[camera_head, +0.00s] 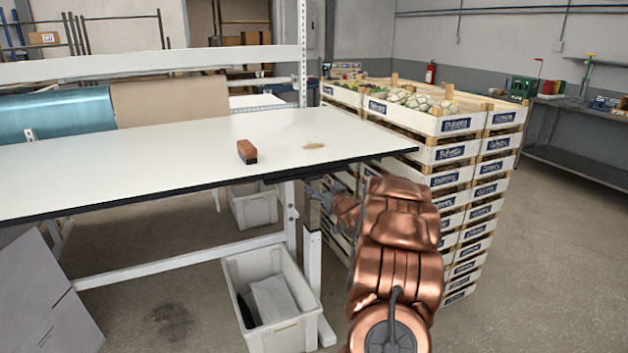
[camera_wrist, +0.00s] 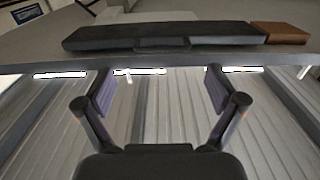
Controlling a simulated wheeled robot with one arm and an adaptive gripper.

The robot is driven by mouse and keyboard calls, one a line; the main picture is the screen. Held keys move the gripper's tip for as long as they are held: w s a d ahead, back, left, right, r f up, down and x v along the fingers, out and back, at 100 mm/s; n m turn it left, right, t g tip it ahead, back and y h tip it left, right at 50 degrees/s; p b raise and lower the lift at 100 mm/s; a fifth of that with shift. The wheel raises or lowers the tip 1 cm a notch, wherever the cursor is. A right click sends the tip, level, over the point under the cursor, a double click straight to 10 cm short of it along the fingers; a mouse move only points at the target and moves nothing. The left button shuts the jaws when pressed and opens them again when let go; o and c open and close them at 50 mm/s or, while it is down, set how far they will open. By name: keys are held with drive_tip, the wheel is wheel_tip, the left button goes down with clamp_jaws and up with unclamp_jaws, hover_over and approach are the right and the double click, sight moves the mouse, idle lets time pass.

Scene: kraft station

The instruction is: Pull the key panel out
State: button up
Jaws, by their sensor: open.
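What looks like the key panel is a long, dark, flat bar (camera_wrist: 160,36) under the table in the wrist view, with a shallow notch or grip at its middle. My gripper (camera_wrist: 158,88) is open and empty. Its two fingers are spread apart below the bar in the picture, with a gap between them and the bar. In the head view my gripper (camera_head: 313,192) is just below the table's front edge, near the right end.
The white table (camera_head: 120,170) carries a brown brush (camera_head: 247,151). A white bin (camera_head: 270,335) stands on the floor below, beside a white table leg (camera_head: 312,270). Stacked crates (camera_head: 455,152) stand close to the right of my arm. A brown block (camera_wrist: 280,33) adjoins the bar's right end.

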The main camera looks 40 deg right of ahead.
sight(314, 179)
drive_tip(key=shift+p+x, duration=0.85)
drive_tip(key=shift+x, duration=2.45)
drive_tip(key=c, duration=1.4)
drive_tip(key=shift+c, duration=0.3)
